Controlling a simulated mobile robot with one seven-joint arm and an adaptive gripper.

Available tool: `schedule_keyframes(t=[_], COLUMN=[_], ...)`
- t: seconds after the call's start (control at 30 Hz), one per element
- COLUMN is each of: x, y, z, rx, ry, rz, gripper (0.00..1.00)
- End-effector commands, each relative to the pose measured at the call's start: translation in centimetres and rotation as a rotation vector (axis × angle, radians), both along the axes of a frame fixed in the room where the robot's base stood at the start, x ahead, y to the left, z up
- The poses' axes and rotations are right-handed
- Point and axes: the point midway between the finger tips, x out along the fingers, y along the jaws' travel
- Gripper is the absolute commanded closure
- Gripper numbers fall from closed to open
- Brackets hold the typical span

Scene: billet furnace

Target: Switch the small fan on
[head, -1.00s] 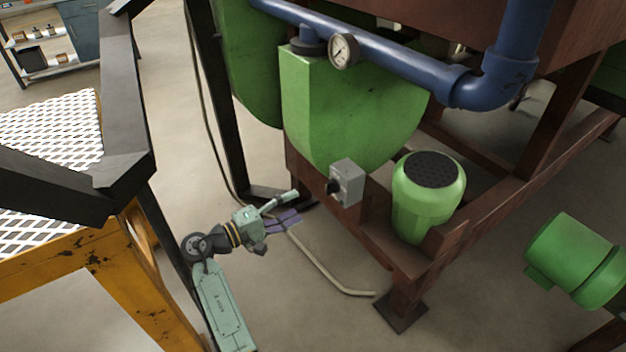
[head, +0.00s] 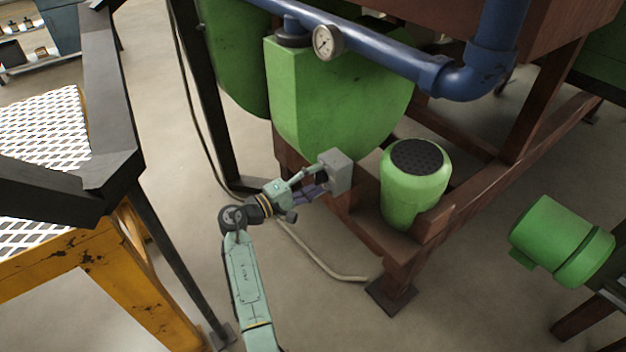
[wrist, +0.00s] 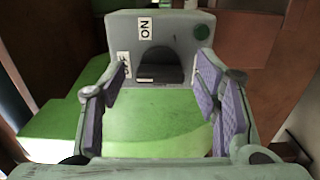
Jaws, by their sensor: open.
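A grey switch box (head: 338,170) is mounted on the brown steel frame. In the wrist view the box (wrist: 185,27) shows a black knob (wrist: 160,66), a green dot, a sideways "ON" label (wrist: 145,28) and a second label partly hidden by a finger. My gripper (head: 317,181) is at the front of the box in the head view. In the wrist view my gripper (wrist: 162,74) is open, with one purple-padded finger on each side of the knob. I cannot tell whether the fingers touch it. A green housing with a black perforated top (head: 415,185) stands right of the box.
A blue pipe with a gauge (head: 327,41) runs above a green hopper-shaped body (head: 335,95). A yellow platform (head: 130,270) with dark rails stands at left. A green motor (head: 560,240) is at right. A hose (head: 315,262) lies on the floor.

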Motion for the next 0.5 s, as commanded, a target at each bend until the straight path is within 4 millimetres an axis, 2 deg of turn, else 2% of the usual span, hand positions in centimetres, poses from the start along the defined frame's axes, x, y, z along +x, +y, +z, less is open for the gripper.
schedule_keyframes(t=[0.13, 0.5], x=[-0.01, -0.03], y=[0.01, 0.03], z=[-0.01, -0.02], rx=[0.0, 0.0], ry=[0.0, 0.0], rz=[0.0, 0.0], gripper=[0.44, 0.69])
